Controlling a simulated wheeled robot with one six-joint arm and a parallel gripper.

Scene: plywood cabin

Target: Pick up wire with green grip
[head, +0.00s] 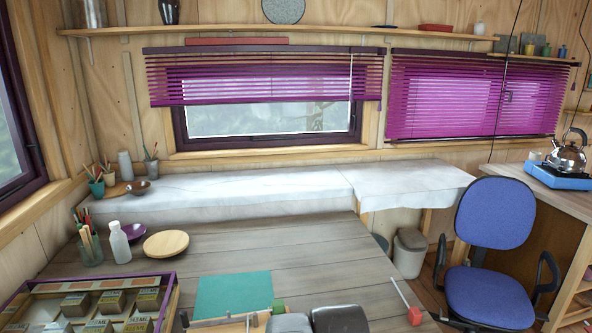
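A small green block-like piece (278,306) shows near the bottom edge, at the right end of a light wooden strip (232,323). It may be the green grip; no wire can be made out on it. To the right, a thin pale rod (400,294) slants down to a small red block (415,316) at the table's right edge. My gripper cannot be made out in the head view. Two rounded grey and dark shapes are cut off at the bottom edge, and I cannot tell what they are.
The plank table (330,262) is bare in its middle. A teal mat (233,294), a wooden disc (166,244), a white bottle (119,242) and a purple-edged box (172,288) occupy its left and front. A blue chair (497,215) stands right.

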